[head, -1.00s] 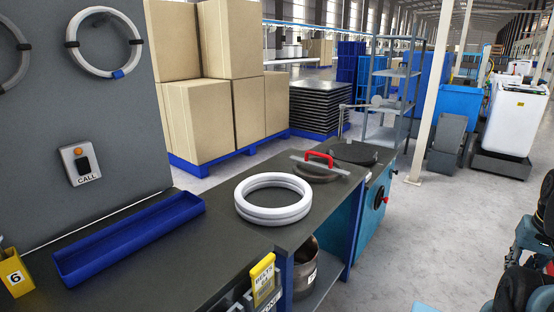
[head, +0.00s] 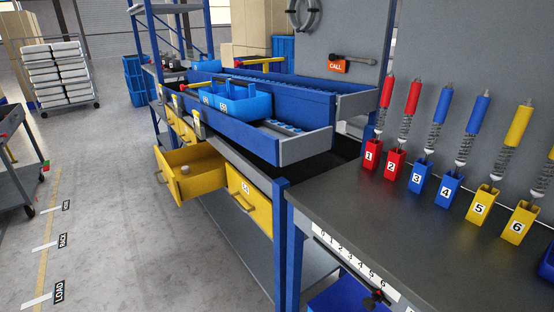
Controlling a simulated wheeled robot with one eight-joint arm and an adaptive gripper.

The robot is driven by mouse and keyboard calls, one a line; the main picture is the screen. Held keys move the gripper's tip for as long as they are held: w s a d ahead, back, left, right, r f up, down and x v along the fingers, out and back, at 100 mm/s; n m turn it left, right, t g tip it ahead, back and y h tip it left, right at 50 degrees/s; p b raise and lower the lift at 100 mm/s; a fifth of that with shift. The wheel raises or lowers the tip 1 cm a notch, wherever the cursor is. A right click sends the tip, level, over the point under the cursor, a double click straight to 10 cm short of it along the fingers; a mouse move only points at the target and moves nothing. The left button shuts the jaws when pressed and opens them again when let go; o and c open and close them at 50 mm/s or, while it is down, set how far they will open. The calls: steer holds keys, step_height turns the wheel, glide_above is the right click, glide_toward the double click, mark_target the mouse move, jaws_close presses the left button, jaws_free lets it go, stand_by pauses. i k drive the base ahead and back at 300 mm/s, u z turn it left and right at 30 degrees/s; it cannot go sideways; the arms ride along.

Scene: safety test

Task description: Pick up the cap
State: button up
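I cannot clearly identify a cap. A small pale round piece (head: 185,169) lies inside the open yellow drawer (head: 199,188) under the blue workbench; it may be a cap, but it is too small to tell. Several small blue pieces (head: 284,127) sit in the grey-ended blue tray (head: 302,148) above and to the right of that drawer; their kind is also unclear. My gripper is not in view.
A dark table (head: 420,215) at right holds numbered red, blue and yellow holders with coloured spring-tools. A grey cart (head: 22,170) stands at far left. The floor (head: 125,190) between cart and bench is clear.

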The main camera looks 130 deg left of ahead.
mark_target(185, 170)
steer(key=u, duration=5.1)
steer(key=i, duration=1.05)
steer(key=u, duration=0.1)
